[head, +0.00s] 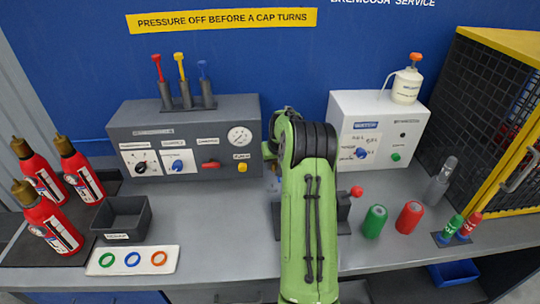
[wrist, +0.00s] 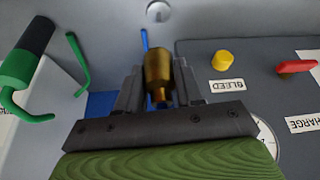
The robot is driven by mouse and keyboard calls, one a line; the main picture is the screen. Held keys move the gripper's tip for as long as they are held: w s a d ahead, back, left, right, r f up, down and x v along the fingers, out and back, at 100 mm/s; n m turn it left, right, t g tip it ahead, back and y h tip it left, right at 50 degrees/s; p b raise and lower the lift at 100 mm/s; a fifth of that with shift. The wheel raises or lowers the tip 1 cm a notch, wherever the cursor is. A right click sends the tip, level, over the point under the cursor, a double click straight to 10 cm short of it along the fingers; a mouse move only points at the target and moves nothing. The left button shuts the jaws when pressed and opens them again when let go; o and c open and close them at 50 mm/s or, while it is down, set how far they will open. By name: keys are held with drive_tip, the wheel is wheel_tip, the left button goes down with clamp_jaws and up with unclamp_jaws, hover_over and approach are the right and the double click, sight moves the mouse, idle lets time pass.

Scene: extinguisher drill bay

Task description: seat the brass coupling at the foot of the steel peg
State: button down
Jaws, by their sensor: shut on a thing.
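The brass coupling (wrist: 158,68) is between the fingers of my gripper (wrist: 158,88) in the wrist view. The fingers are shut on it, and its brass body shows past their tips. A round silvery metal end (wrist: 158,11) shows at the top of the wrist view, apart from the coupling; it may be the steel peg, but I cannot tell for sure. In the head view my green arm covers the middle of the bench, and it hides my gripper, the coupling and any peg there.
A grey panel box (head: 185,132) stands behind left and a white box (head: 375,135) behind right. Green (head: 374,222) and red (head: 409,217) cylinders stand right of my arm. Red extinguishers (head: 52,225), a dark bin (head: 122,216) and a ring tray (head: 133,261) are at left.

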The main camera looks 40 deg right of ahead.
sight(272, 168)
drive_tip(key=x, duration=0.4)
drive_tip(key=shift+w+a+b, duration=0.1)
drive_tip(key=shift+a+b, duration=0.25)
drive_tip(key=shift+f, duration=0.1)
drive_tip(key=shift+f+b, duration=2)
drive_tip(key=shift+f, duration=0.95)
drive_tip(key=c, duration=0.6)
unclamp_jaws()
drive_tip(key=shift+c, duration=0.2)
drive_tip(key=p+v, duration=0.1)
drive_tip(key=v, duration=1.5)
